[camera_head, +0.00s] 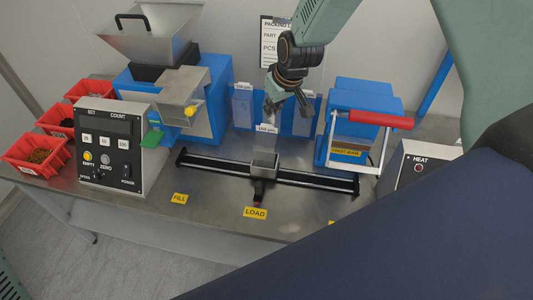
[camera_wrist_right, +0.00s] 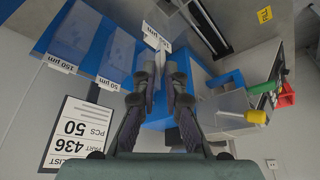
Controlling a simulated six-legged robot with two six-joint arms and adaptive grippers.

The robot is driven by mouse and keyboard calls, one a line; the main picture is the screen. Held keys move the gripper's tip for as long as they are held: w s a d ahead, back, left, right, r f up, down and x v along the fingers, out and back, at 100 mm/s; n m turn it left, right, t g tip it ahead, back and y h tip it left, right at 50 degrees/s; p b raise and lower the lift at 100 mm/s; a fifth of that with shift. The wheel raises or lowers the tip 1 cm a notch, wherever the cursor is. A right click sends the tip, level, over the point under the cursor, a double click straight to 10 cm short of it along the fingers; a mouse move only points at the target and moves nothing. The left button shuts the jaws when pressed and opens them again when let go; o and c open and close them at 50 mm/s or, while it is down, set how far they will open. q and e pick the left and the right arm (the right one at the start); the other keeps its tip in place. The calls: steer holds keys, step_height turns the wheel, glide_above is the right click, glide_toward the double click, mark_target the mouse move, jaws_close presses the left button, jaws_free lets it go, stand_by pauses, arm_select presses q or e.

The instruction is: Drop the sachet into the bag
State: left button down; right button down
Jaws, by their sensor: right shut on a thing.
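My right gripper (camera_head: 288,106) is shut, fingers pointing down, just above and behind the bag's top. It also shows in the right wrist view (camera_wrist_right: 166,68). A thin pale edge between its fingertips looks like the sachet (camera_wrist_right: 161,58); fingers hide most of it. The clear bag (camera_head: 265,158) stands upright on a carriage on the black rail, with a white label (camera_head: 265,128) at its top. That label also shows in the wrist view (camera_wrist_right: 155,38), just beyond the fingertips. I cannot tell whether the sachet touches the bag. My left gripper is not in view.
Behind the gripper stand blue-backed labelled bag slots (camera_head: 243,106). A blue hopper machine (camera_head: 215,80) is to the left and a sealer with a red-handled bar (camera_head: 380,119) to the right. Red bins (camera_head: 35,152) line the left edge.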

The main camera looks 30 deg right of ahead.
mark_target(275, 116)
steer(key=f+b, duration=0.2)
steer(key=f, duration=0.1)
steer(key=d+f+b, duration=0.1)
steer(key=f, duration=0.1)
steer(key=shift+w+b, duration=0.1)
steer(key=shift+b, duration=0.25)
steer(key=shift+f, duration=0.2)
steer(key=shift+a+r, duration=0.35)
steer(key=shift+a, duration=0.35)
steer(key=c, duration=1.8)
jaws_free()
steer(key=shift+d, duration=0.1)
steer(key=shift+c, duration=0.2)
steer(key=o, duration=0.4)
steer(key=shift+d+f, duration=0.25)
steer(key=shift+d, duration=0.2)
steer(key=shift+o, duration=0.5)
steer(key=shift+a+r, duration=0.2)
steer(key=shift+a, duration=0.25)
steer(key=shift+d+r, duration=0.3)
steer(key=shift+r, duration=0.1)
steer(key=v, duration=1.1)
steer(key=shift+s+a, duration=0.2)
steer(key=shift+a, duration=0.15)
steer(key=shift+d, duration=0.2)
steer(key=shift+a, duration=0.1)
